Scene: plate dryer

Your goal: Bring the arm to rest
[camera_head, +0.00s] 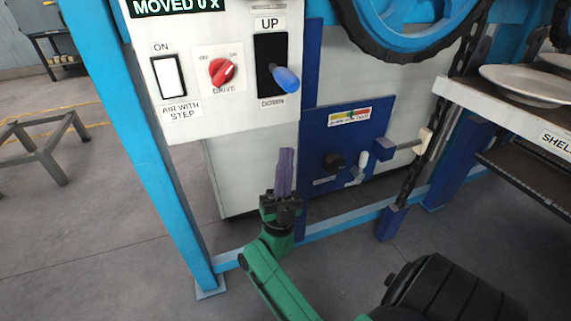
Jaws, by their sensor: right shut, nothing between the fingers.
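My right gripper (285,172) has purple fingers and shows near the middle of the view, on a green arm link that rises from the bottom. Its fingers are together and point up, with nothing between them. It is apart from the controls, below the white control panel (215,120) and in front of the machine's lower part. The blue lever (285,79) on the panel points down and right, between the UP and DOWN labels. My left gripper is not in view.
The panel also has a white switch (168,76) and a red knob (221,71). A dark blue plate (345,130) with small valves is right of the gripper. A shelf (510,110) with white plates (530,84) stands at the right. Blue frame posts (125,110) bound the machine.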

